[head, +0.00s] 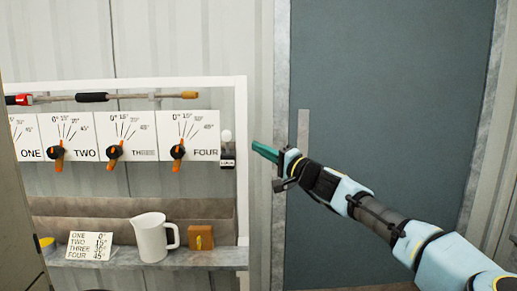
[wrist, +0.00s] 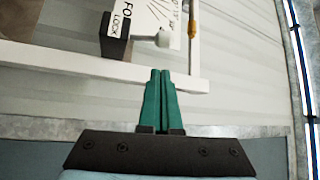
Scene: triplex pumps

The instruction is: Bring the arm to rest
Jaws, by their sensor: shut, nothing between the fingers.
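My arm (head: 375,215) reaches in from the lower right of the head view, in front of the blue-grey door. My gripper (head: 256,145) points left, its green fingers near the right post of the white frame. In the wrist view my gripper (wrist: 161,75) has its two green fingers together with nothing between them. A small dark lock box with a round pale knob (wrist: 163,40) shows beyond the fingertips; the lock box (head: 228,156) also shows left of my gripper in the head view. I cannot tell the exact gap, but no contact shows.
Orange-and-black valve handles (head: 178,152) sit on dial panels marked up to FOUR. Below, a shelf (head: 205,258) holds a white jug (head: 153,237), a small brown box (head: 201,237) and a card of angles (head: 89,246). The door (head: 400,100) has a metal plate (head: 303,130). A lance (head: 120,96) hangs above.

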